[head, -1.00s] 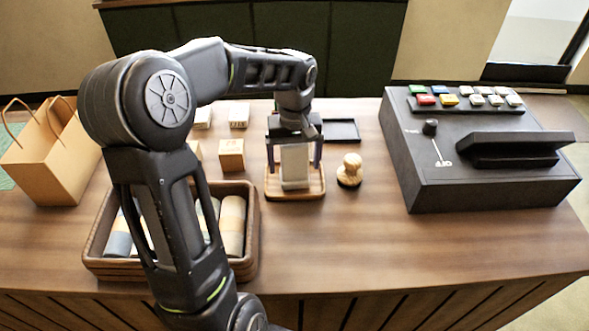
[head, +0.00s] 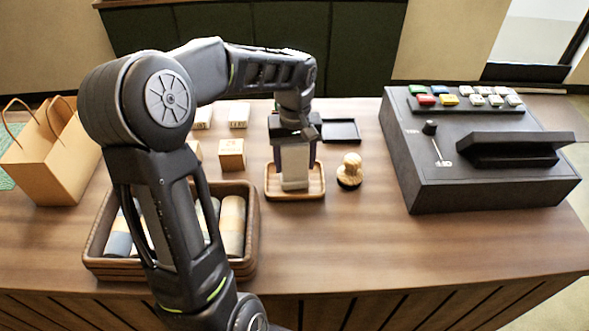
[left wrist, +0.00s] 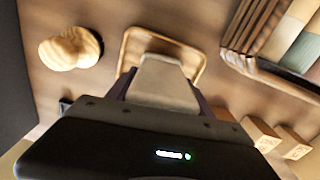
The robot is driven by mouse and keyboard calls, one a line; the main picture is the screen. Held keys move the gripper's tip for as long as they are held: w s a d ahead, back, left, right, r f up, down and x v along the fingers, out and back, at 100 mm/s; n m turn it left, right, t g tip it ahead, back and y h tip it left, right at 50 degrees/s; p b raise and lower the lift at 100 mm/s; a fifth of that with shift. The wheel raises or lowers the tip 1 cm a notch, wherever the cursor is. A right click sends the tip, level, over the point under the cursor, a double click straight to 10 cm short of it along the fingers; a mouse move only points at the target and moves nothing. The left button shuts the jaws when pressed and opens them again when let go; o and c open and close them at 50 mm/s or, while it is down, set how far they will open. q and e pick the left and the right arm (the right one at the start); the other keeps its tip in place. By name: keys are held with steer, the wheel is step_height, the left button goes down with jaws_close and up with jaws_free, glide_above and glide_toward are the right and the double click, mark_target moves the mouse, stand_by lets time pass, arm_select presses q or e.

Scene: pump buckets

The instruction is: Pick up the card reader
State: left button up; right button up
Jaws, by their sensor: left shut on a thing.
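The card reader (head: 294,167) is a pale grey upright block on a small wooden tray (head: 316,195) in the middle of the counter. My left gripper (head: 292,162) comes down over it from above, with its fingers closed on the reader's sides. In the left wrist view the card reader (left wrist: 163,80) sits between the two fingers, above the wooden tray (left wrist: 194,53). I cannot tell whether its bottom touches the tray. My right gripper is not in view.
A wooden crate of rolled items (head: 254,240) stands front left, partly behind my arm. A wooden-handled stamp (head: 350,170) stands right of the tray. A black cash register (head: 480,150) fills the right. Small boxes (head: 231,154) and a paper bag (head: 55,155) are left. The front counter is clear.

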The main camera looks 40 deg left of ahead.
arm_select(q)
steer(key=shift+r, duration=0.15)
jaws_close()
steer(key=shift+w+r, duration=0.1)
steer(key=shift+r, duration=0.15)
step_height(320, 180, up, 9)
steer(key=shift+r+b, duration=0.15)
steer(key=shift+b, duration=0.5)
